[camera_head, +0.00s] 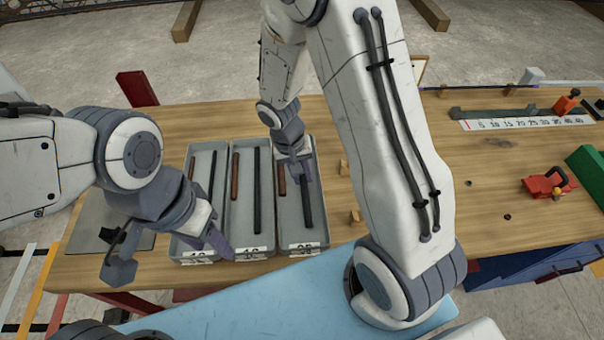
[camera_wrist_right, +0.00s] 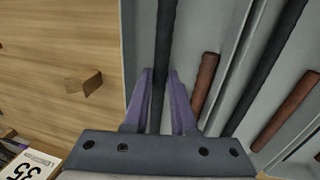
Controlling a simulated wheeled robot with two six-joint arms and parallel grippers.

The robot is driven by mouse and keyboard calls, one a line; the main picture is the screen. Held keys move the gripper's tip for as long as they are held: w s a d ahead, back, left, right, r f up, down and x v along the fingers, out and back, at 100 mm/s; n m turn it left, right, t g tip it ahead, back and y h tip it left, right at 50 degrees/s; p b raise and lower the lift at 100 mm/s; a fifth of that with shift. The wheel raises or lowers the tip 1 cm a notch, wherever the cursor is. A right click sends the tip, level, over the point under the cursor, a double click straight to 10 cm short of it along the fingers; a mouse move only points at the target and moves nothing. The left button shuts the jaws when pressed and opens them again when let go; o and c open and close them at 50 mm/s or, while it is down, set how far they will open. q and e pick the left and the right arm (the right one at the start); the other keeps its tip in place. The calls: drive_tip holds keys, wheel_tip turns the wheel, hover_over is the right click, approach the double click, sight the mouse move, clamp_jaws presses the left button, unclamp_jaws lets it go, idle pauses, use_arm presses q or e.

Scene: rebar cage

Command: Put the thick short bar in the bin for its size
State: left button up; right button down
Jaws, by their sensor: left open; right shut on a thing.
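Three grey bins stand side by side on the wooden table: the left bin (camera_head: 171,246), the middle bin (camera_head: 229,222) and the right bin (camera_head: 318,232), with labels at their near ends that are hard to read. My right gripper (camera_head: 300,178) is down in the right bin, shut on a dark bar (camera_head: 306,207). In the right wrist view this bar (camera_wrist_right: 166,40) runs between the purple fingers. I cannot tell if it touches the bin floor. A short reddish-brown bar (camera_head: 281,180) lies beside it. My left gripper (camera_head: 170,256) is open and empty, near the left bin's front.
The middle bin holds a reddish-brown bar (camera_head: 235,177) and a longer dark bar (camera_head: 257,190). A numbered scale (camera_head: 525,122) and a red tool (camera_head: 548,186) lie further right. My right arm hides part of the table.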

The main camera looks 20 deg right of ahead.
drive_tip(key=shift+f, duration=0.2)
drive_tip(key=c, duration=0.7)
unclamp_jaws()
drive_tip(key=shift+c, duration=0.2)
drive_tip(key=shift+r, duration=0.1)
drive_tip(key=shift+r+p, duration=0.85)
wheel_tip(320, 180, up, 10)
drive_tip(key=a, duration=0.2)
drive_tip(key=s+a+r+n+y, duration=0.1)
drive_tip(key=s+a+r+n, duration=0.2)
drive_tip(key=s, duration=0.6)
drive_tip(key=s+a+r+n+y, duration=0.2)
drive_tip(key=s+a+r+n, duration=0.1)
drive_tip(key=s+a+n, duration=0.4)
drive_tip(key=shift+s+a+r+n+t, duration=0.2)
drive_tip(key=shift+s+r+n+t, duration=0.15)
drive_tip(key=shift+s, duration=0.75)
